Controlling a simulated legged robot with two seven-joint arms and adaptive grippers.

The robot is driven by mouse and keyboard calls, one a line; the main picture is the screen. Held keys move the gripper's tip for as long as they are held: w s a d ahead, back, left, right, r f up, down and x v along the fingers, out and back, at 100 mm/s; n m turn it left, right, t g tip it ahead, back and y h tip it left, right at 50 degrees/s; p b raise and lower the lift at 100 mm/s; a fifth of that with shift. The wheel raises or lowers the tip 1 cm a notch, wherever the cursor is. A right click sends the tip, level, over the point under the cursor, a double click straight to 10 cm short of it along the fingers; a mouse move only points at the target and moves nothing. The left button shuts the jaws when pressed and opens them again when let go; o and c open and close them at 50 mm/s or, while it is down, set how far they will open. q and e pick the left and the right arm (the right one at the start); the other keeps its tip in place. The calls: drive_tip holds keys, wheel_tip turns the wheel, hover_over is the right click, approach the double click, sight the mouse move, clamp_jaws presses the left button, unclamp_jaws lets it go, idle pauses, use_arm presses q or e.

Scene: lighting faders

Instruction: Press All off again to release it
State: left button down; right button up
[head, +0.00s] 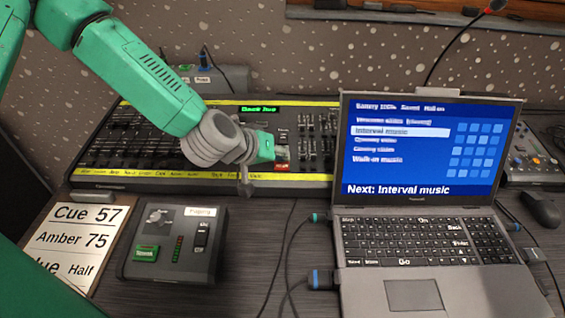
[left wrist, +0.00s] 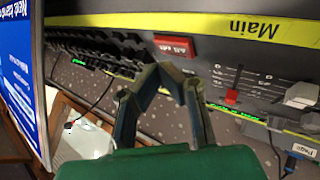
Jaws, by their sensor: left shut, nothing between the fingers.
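The red All off button (left wrist: 175,47) sits on the lighting desk beside the yellow strip marked Main. Its lettering is upside down in the left wrist view. In the head view a small red part of it (head: 282,166) shows under my left gripper (head: 279,152). My left gripper is shut and empty, its fingertips (left wrist: 164,70) meeting just short of the button's edge in the left wrist view. I cannot tell whether they touch the button or whether it is down. My right gripper is not in view.
The lighting desk (head: 130,179) has rows of faders; a red-capped fader (left wrist: 231,97) is near the button. An open laptop (head: 430,150) stands close to the right. A small control box (head: 172,262) and cue card (head: 72,240) lie in front. Cables cross the table.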

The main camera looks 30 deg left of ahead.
sight(281, 168)
use_arm(q)
drive_tip(key=r+p, duration=0.1)
drive_tip(key=r, duration=0.1)
drive_tip(key=r+p, duration=0.3)
drive_tip(key=p, duration=0.1)
drive_tip(key=shift+s+d+r, duration=0.15)
drive_tip(key=shift+s+r, duration=0.1)
drive_tip(key=shift+r, duration=0.15)
drive_tip(key=shift+f, duration=0.1)
